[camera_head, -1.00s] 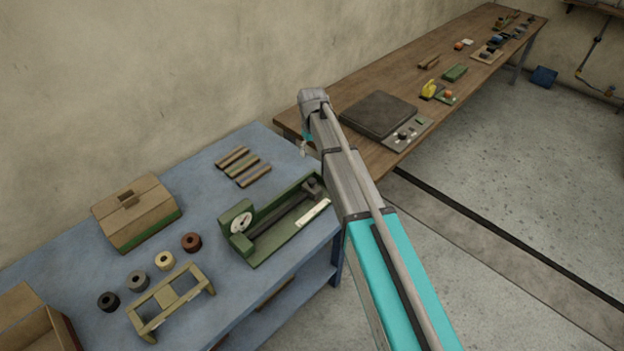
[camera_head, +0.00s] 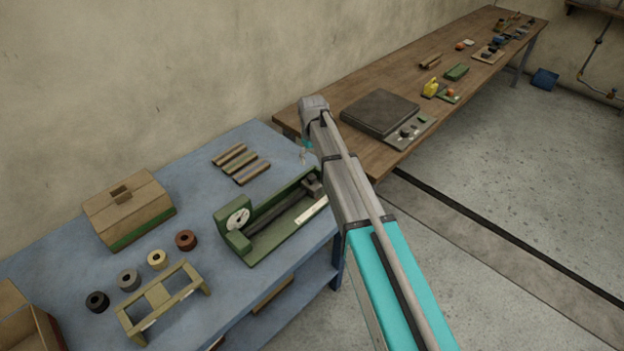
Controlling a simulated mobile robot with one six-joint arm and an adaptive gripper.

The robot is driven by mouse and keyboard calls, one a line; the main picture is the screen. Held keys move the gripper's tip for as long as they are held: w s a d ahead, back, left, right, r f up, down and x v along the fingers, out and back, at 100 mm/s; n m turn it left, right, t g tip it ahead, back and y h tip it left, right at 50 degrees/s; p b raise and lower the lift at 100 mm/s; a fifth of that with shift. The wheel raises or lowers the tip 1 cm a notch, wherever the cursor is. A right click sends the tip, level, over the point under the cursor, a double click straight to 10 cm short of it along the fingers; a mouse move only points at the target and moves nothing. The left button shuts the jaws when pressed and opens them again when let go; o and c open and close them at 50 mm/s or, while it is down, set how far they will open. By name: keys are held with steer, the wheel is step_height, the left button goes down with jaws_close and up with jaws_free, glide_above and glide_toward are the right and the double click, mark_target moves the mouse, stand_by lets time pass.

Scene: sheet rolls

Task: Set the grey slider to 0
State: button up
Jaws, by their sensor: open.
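A green bench device (camera_head: 262,228) with a round dial (camera_head: 238,218) stands on the blue table. A dark bar runs along its trough, and a dark grey block (camera_head: 313,183), seemingly the grey slider, sits at its right end. A white scale strip (camera_head: 312,211) lies along the front edge; its marks are too small to read. My gripper (camera_head: 304,154) shows only as a small piece left of my arm, above and beyond the device's right end in the picture. It is open and apart from the slider; my arm hides most of it.
Several striped bars (camera_head: 241,164) lie behind the device. A cardboard box (camera_head: 130,209), several small rolls (camera_head: 186,240) and a yellowish frame (camera_head: 163,301) are to the left. A wooden table (camera_head: 345,93) with a dark flat plate device (camera_head: 381,112) stands behind my arm.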

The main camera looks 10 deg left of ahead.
mark_target(312, 176)
steer(key=shift+f+b, duration=3.7)
steer(key=shift+f, duration=0.3)
